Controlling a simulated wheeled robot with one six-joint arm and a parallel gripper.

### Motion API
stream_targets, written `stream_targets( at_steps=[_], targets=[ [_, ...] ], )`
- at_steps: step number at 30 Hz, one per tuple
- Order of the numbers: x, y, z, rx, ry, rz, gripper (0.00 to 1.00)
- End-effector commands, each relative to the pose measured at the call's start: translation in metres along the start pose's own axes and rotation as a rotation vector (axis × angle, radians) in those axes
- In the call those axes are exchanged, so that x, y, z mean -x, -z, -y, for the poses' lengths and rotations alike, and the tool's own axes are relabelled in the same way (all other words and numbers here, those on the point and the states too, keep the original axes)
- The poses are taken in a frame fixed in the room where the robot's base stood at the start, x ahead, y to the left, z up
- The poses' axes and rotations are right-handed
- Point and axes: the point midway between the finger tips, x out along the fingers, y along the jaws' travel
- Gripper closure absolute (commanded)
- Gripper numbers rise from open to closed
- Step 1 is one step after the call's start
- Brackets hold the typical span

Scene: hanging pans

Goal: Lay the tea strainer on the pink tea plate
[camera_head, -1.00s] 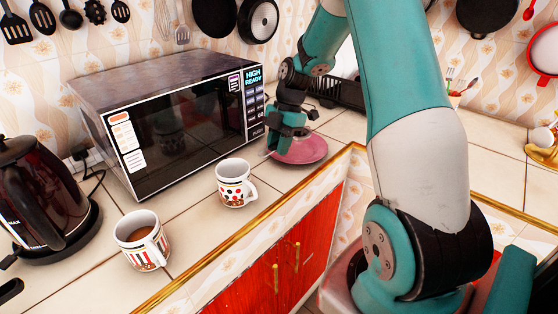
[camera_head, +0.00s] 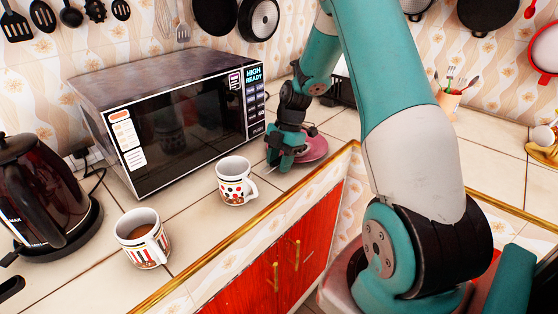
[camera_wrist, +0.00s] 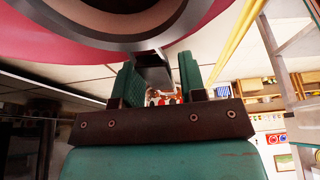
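The pink tea plate (camera_head: 315,146) lies on the counter right of the microwave, partly hidden by my gripper (camera_head: 280,158), which is low at its left side. In the wrist view my gripper's two green fingers (camera_wrist: 157,80) stand on either side of a dark tab (camera_wrist: 153,72). I cannot tell whether they press on it. The tab leads to a large grey-rimmed round piece (camera_wrist: 160,40) with a brown inside, which looks like the tea strainer, close to the pink plate (camera_wrist: 45,35). Whether it touches the plate is unclear. The strainer is not clear in the head view.
A microwave (camera_head: 175,115) stands left of my gripper. A spotted mug (camera_head: 234,182) and a striped mug with brown drink (camera_head: 143,238) stand in front of it. A dark kettle (camera_head: 40,195) is at far left. Bare counter lies right of the plate.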

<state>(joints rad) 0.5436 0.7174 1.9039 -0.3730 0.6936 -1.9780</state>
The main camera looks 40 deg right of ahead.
Motion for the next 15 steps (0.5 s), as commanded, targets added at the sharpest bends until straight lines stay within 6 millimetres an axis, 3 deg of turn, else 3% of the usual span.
stream_targets(
  at_steps=[10, 15],
  targets=[
    [0.003, 0.001, 0.000, 0.000, 0.000, 0.000, 0.50],
    [0.021, 0.001, -0.001, 0.000, -0.005, 0.003, 0.50]
  ],
)
